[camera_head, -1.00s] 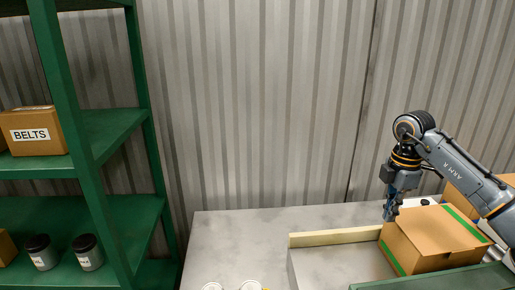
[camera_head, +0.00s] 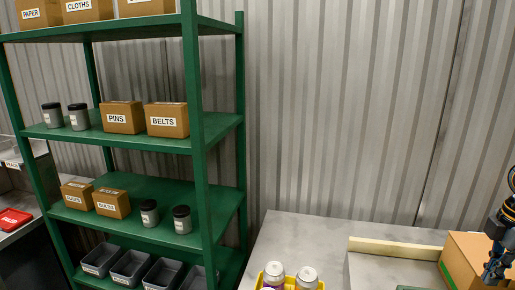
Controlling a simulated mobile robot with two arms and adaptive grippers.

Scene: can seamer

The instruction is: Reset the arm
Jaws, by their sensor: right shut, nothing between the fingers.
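My right gripper (camera_head: 493,271) is at the right edge of the head view, pointing down, in front of a brown cardboard box (camera_head: 464,259) with a green stripe. Its fingers are shut with nothing between them. Only the end of my right arm shows; the rest is cut off by the picture's edge. My left arm and gripper are not in view.
A grey table (camera_head: 305,235) holds a pale wooden bar (camera_head: 395,248) and a yellow holder (camera_head: 320,285) with two cans (camera_head: 274,273). A green shelf (camera_head: 150,143) with labelled boxes, jars and grey bins stands left. A red tray (camera_head: 12,219) lies far left.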

